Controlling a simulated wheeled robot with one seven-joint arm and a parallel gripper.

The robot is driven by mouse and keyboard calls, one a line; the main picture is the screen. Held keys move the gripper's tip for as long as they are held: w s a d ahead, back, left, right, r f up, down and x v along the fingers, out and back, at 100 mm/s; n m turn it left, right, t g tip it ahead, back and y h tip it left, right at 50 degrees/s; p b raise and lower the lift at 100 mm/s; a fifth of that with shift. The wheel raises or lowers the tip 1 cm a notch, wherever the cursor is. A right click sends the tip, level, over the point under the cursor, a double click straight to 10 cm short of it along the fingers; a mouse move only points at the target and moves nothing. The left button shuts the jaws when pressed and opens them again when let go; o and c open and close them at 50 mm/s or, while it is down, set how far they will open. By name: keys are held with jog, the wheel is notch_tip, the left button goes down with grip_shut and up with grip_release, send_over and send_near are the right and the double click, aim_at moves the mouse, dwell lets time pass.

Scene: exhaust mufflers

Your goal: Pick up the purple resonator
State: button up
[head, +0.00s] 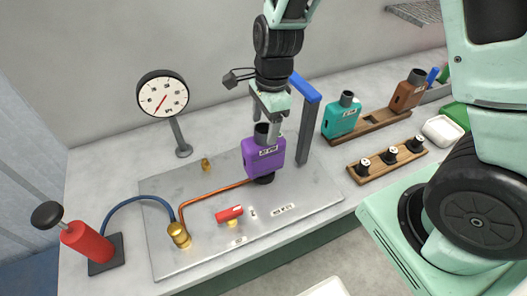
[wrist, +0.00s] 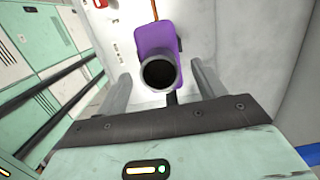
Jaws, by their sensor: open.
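The purple resonator (head: 264,157) stands upright on a dark round base on the metal plate, with a dark pipe neck on top and a label on its front. My gripper (head: 272,128) is just above it, pointing down, with a finger beside the neck. In the wrist view the purple resonator (wrist: 157,38) shows from above, its open round neck facing the camera. The fingers of my gripper (wrist: 160,88) are apart, one on each side of the neck, with visible gaps. Nothing is held.
A grey post with a blue top (head: 307,120) stands close to the right of the resonator. A teal resonator (head: 341,117) and a brown one (head: 408,94) sit on a wooden rack. A copper pipe (head: 215,191), red valve handle (head: 229,214), gauge (head: 162,94) and red pump (head: 87,243) are left.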

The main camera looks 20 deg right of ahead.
aim_at(264, 154)
jog(key=shift+a+f, duration=0.15)
jog(key=shift+f, duration=1.05)
jog(key=c, duration=1)
